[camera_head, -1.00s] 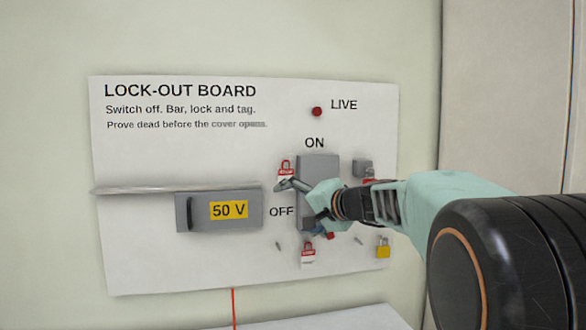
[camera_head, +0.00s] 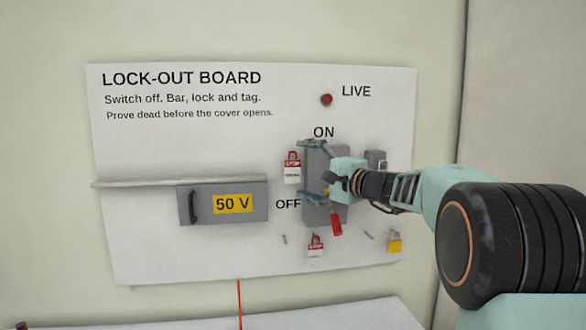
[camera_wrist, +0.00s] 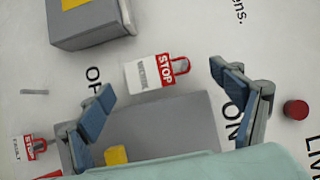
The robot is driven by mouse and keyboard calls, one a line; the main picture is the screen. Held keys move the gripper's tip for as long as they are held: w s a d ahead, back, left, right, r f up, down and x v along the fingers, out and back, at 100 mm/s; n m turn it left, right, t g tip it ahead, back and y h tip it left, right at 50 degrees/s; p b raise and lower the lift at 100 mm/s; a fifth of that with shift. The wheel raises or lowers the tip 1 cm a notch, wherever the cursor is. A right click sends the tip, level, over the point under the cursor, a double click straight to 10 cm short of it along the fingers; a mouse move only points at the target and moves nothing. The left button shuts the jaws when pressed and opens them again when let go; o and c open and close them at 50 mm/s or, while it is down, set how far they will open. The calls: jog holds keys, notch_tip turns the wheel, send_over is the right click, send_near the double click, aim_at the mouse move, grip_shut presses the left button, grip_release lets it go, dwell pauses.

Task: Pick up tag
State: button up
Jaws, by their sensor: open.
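A red-and-white STOP tag (camera_head: 292,168) hangs flat on the board left of the grey switch box, above OFF. It also shows in the wrist view (camera_wrist: 156,72), its small print unreadable. A second STOP tag (camera_head: 316,245) hangs below the box; its lower word reads FAULT in the wrist view (camera_wrist: 30,147). My gripper (camera_head: 313,170) is open and empty in front of the switch box. In the wrist view its blue-padded fingers (camera_wrist: 162,81) are spread wide, one on each side of the upper tag. I see no contact with it.
The grey switch box (camera_head: 313,212) carries a small yellow part (camera_wrist: 116,154). A red piece (camera_head: 336,225) hangs by its lower end. A yellow padlock (camera_head: 394,242) is lower right. A grey 50 V cover (camera_head: 190,225) sits left, under a protruding ledge (camera_head: 150,183). The red LIVE lamp (camera_head: 326,99) is above.

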aim_at(294, 168)
jog(key=p+x, duration=0.1)
jog(key=x, duration=0.3)
jog(key=shift+w+a+f, duration=0.1)
jog(key=shift+w+a, duration=0.05)
jog(key=shift+a, duration=0.05)
jog(key=shift+c, duration=0.2)
jog(key=c, duration=0.8)
